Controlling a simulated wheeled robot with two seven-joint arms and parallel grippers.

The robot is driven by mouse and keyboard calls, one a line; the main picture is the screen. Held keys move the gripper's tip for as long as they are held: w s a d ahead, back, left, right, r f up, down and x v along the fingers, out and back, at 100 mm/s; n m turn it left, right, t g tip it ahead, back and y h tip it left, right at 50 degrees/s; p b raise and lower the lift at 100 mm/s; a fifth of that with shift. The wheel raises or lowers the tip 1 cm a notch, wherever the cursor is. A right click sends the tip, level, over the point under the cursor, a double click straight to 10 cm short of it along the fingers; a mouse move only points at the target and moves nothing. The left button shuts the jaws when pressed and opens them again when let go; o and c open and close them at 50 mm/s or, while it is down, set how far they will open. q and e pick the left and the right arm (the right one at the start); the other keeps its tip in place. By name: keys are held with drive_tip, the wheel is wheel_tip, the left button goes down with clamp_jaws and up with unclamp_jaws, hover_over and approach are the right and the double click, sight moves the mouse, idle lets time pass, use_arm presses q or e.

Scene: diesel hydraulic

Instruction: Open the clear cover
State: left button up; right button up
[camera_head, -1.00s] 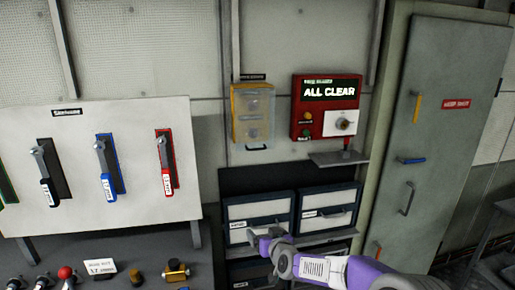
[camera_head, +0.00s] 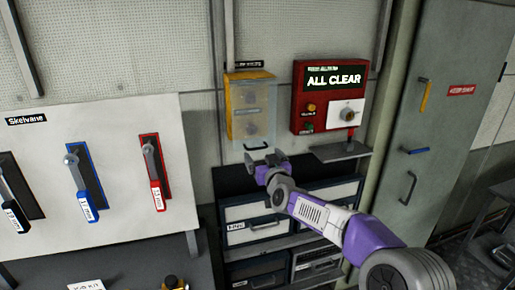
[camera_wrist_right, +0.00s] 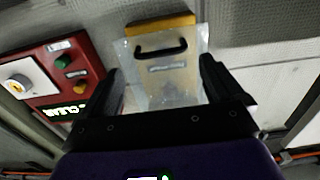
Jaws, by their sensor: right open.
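The clear cover (camera_head: 256,112) sits closed over a yellow box (camera_head: 236,92) on the wall. It has a dark handle (camera_head: 257,147) at its lower edge. My right gripper (camera_head: 264,160) is open and empty just below the handle. In the right wrist view the clear cover (camera_wrist_right: 168,82) and its dark handle (camera_wrist_right: 161,49) lie between and beyond the open fingers of my right gripper (camera_wrist_right: 160,85), apart from them. My left gripper is not in view.
A red panel (camera_head: 299,95) reading ALL CLEAR is right of the box, with a small shelf (camera_head: 340,151) below it. Drawers (camera_head: 256,218) stand underneath. A white lever board (camera_head: 110,160) is on the left and a grey door (camera_head: 450,130) on the right.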

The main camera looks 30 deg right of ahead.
sight(258, 148)
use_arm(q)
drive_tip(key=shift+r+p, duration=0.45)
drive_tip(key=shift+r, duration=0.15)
use_arm(e)
drive_tip(key=shift+x, duration=2.35)
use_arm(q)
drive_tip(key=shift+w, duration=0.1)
use_arm(e)
drive_tip(key=shift+a+f, duration=0.1)
